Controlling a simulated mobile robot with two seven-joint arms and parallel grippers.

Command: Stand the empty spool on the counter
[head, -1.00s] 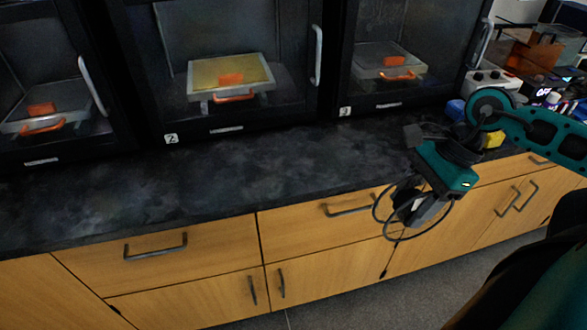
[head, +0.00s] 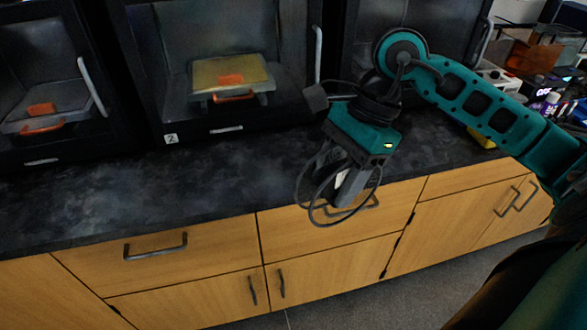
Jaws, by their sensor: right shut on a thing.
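My right gripper (head: 345,190) points down in front of the counter's front edge, near the middle of the picture. It is shut on the empty spool (head: 301,190), which shows as thin dark round rims around the fingers. The spool is tilted and hangs in the air, in front of the upper drawers. The fingers hide its hub. The dark counter (head: 200,175) runs across the picture, with bare top left of the gripper. My left gripper is not in view.
Printers with glass doors stand along the back of the counter, one marked 2 (head: 170,139). An orange-handled plate (head: 232,78) sits inside that one. A yellow item (head: 482,138) and clutter lie at the right. Wooden drawers (head: 160,265) are below.

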